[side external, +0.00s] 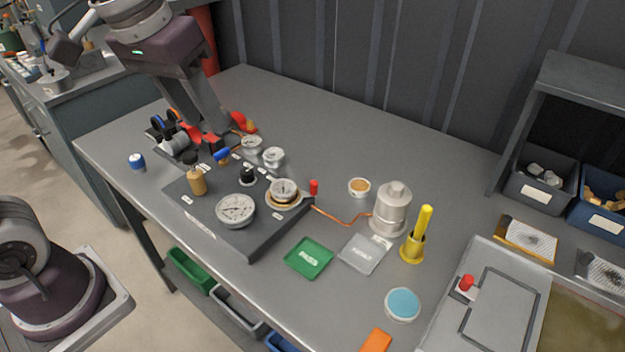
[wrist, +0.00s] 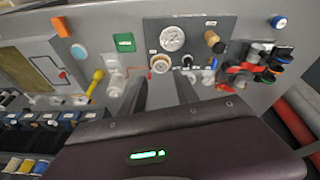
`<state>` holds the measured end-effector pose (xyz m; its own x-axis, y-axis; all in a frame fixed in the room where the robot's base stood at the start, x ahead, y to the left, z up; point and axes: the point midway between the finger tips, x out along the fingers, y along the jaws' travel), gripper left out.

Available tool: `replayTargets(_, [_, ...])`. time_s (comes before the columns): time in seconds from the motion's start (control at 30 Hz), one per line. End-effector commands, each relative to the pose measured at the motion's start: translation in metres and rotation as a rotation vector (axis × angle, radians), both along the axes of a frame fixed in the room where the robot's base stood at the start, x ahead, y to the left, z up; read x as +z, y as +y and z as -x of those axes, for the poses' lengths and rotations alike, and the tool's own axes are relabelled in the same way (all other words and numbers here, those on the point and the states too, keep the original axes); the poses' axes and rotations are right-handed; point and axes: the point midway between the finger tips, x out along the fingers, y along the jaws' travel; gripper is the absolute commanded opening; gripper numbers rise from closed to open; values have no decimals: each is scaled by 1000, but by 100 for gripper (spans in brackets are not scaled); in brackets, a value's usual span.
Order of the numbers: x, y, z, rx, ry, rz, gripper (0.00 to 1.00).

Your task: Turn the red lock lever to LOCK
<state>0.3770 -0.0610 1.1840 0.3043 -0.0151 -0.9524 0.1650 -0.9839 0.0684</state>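A small upright red lever (side external: 314,187) stands at the right corner of the dark pump panel (side external: 250,243), beside a small gauge (side external: 284,188) with a tan ring. I take it for the lock lever; its label is too small to read. My gripper (side external: 212,145) is above the back left of the panel, well left of the lever and apart from it. In the wrist view, my gripper's two fingers (wrist: 164,88) are spread with nothing between them. The panel (wrist: 192,28) lies beyond them.
A large gauge (side external: 236,210), a wooden handle (side external: 196,181) and a blue lever (side external: 221,155) stand on the panel. Couplings (side external: 175,140) lie behind it. A silver cylinder (side external: 391,210) and yellow holder (side external: 414,245) stand to the right.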

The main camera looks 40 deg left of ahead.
Motion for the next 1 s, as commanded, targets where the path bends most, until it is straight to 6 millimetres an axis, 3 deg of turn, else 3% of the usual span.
replayTargets(0.03, [-10,-6,-33,34,53,10,37])
replayTargets(0.1, [-30,-16,-78,94,120,24,37])
replayTargets(0.2, [-72,-30,-131,174,203,33,37])
replayTargets(0.33, [-124,-45,-170,252,276,33,37])
replayTargets(0.47, [-151,-51,-184,290,308,31,37])
replayTargets(0.8, [-209,-51,-185,294,313,30,37])
replayTargets(1.0, [-223,-51,-186,294,310,31,37])
